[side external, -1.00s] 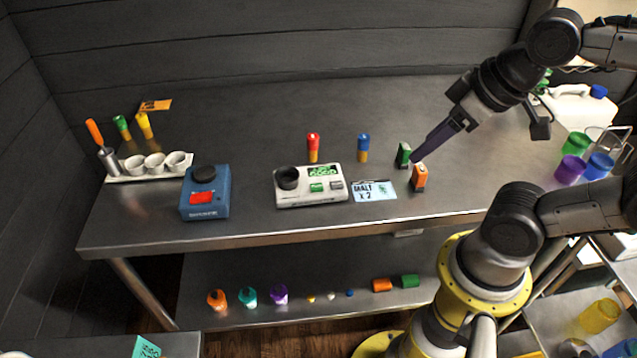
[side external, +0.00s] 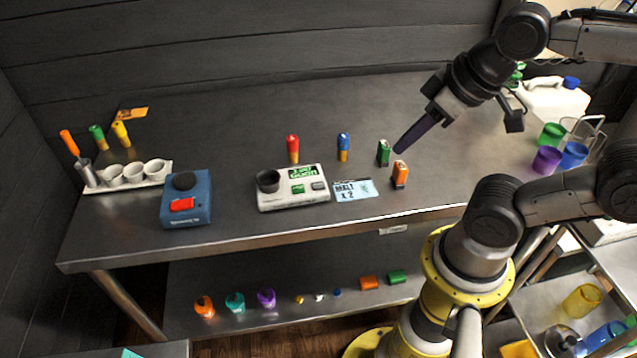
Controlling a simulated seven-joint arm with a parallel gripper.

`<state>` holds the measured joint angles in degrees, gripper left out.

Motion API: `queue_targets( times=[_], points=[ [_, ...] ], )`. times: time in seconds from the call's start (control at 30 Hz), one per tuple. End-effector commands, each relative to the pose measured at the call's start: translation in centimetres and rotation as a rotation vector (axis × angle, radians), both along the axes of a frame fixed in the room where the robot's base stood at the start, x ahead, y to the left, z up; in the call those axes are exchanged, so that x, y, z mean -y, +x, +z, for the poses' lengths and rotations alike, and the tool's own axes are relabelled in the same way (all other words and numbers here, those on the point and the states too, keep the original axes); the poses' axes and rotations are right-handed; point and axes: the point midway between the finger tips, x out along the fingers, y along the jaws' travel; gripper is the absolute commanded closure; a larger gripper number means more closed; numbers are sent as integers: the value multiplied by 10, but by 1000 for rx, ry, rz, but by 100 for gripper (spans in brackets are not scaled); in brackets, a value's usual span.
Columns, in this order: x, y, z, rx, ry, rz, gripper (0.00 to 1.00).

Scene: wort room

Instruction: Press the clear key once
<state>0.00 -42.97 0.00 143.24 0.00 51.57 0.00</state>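A pale keypad device (side external: 266,203) sits on the steel table with a round black cup-like part at its left. It has a small lit green display (side external: 303,173), a green key (side external: 298,189) and a grey key (side external: 319,186). The key lettering is too small to read, so I cannot tell which is the clear key. My gripper (side external: 398,149) has dark purple fingers that show as one bar with no gap, shut and empty.
A card reading "MALT x 2" (side external: 354,190) lies right of the device. A red-topped (side external: 293,149) and a blue-topped vial (side external: 343,147) stand behind. A blue device (side external: 187,200) and a white cup rack (side external: 130,176) are left. Cups and a jug (side external: 553,103) stand right.

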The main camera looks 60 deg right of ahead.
Motion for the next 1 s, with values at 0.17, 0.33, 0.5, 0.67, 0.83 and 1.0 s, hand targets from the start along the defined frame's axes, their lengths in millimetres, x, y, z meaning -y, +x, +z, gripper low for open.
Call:
queue_targets(
  times=[0.17, 0.33, 0.5, 0.67, 0.83, 1.0],
  points=[
    [0, 0, 0, 0, 0, 0, 100],
    [0, 0, 0, 0, 0, 0, 100],
    [0, 0, 0, 0, 0, 0, 100],
    [0, 0, 0, 0, 0, 0, 100],
    [0, 0, 0, 0, 0, 0, 100],
    [0, 0, 0, 0, 0, 0, 100]
  ],
)
